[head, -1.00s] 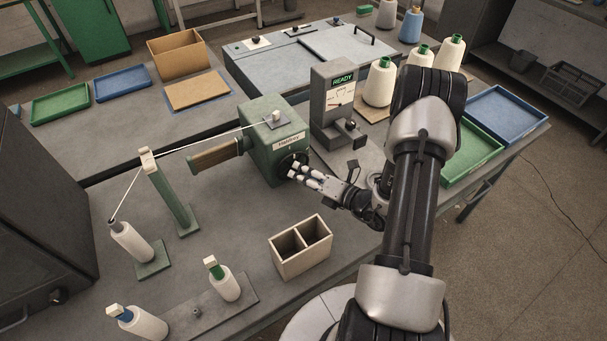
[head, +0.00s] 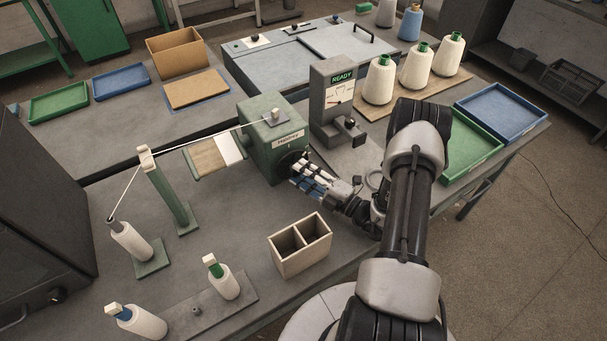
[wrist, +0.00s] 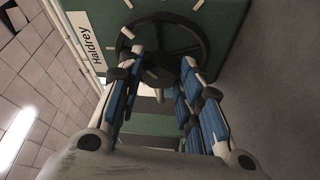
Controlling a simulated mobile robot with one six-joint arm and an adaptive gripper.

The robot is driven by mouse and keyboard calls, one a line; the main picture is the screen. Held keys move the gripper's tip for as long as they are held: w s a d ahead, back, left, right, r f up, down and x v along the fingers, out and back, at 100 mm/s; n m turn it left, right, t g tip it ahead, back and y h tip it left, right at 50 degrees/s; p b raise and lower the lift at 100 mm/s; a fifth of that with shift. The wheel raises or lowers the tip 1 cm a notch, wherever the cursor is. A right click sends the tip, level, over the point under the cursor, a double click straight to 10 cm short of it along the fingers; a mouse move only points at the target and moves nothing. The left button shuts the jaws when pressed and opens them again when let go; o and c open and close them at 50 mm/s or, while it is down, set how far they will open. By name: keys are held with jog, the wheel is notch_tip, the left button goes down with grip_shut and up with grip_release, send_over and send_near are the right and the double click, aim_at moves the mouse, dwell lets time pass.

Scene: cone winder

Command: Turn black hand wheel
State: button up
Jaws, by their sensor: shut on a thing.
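The black hand wheel (head: 287,161) is on the front face of the green winder box (head: 262,150), which has a "Haldrey" label. In the wrist view the wheel's dark rim and spokes (wrist: 165,36) fill the top middle. My gripper (head: 300,168) is at the wheel, its blue-sided fingers reaching to it from the lower right. In the wrist view my gripper (wrist: 160,72) has a finger on each side of the wheel's middle and is shut on the wheel. The exact contact is partly hidden by the fingers.
A grey unit with a lit READY sign (head: 343,79) stands right behind the box. A pale two-compartment bin (head: 300,252) stands in front. A green thread post (head: 172,190) and a white cone (head: 131,242) stand left. Bare table lies between the box and bin.

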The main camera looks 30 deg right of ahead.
jog(key=shift+f+m, duration=0.1)
jog(key=shift+m, duration=0.5)
jog(key=o, duration=1.1)
jog(key=shift+c, duration=0.2)
jog(key=v, duration=0.7)
jog(key=shift+s+f, duration=0.15)
jog(key=shift+s, duration=0.1)
